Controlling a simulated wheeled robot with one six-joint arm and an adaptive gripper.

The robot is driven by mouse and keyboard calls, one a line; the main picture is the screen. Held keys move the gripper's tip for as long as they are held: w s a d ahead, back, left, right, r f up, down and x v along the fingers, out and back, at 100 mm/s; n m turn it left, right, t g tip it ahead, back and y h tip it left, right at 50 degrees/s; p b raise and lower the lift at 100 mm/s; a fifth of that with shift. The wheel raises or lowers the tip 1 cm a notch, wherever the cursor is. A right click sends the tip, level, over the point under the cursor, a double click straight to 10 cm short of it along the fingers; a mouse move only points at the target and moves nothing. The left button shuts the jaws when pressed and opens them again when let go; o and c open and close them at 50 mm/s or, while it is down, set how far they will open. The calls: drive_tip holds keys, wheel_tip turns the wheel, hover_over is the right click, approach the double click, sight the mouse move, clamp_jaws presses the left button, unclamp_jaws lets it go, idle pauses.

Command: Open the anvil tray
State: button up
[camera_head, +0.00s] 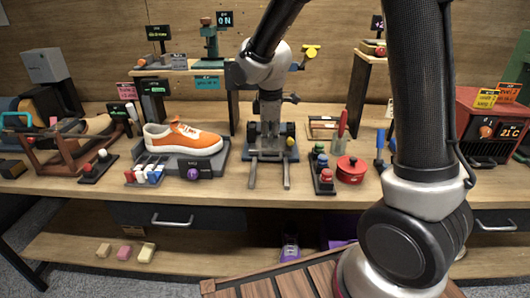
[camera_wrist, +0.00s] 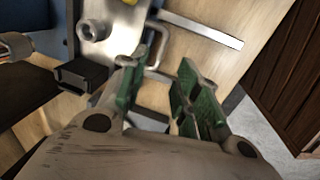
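The metal press-like fixture with the tray (camera_head: 288,150) stands at the middle of the bench, and two metal bars (camera_head: 286,172) stick out of its front. My gripper hangs over this fixture in the head view and partly hides it; its fingertips are hard to make out there. In the wrist view my gripper (camera_wrist: 160,88) is open, its green finger pads apart and nothing clearly held. A bent metal handle (camera_wrist: 156,56) is just beyond the fingertips, nearer the left one. I cannot tell whether they touch. A metal plate (camera_wrist: 112,22) lies past it.
An orange sneaker (camera_head: 182,138) sits on a grey stand to the left. A black block (camera_wrist: 80,76) is left of the fingers. The bench front between the bars is clear.

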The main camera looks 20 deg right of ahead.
sight(270, 159)
drive_tip(key=f, duration=0.5)
drive_tip(key=w+f, duration=0.1)
drive_tip(key=f, duration=0.1)
drive_tip(key=shift+w+d+f, duration=0.1)
drive_tip(key=shift+d+f, duration=0.15)
clamp_jaws()
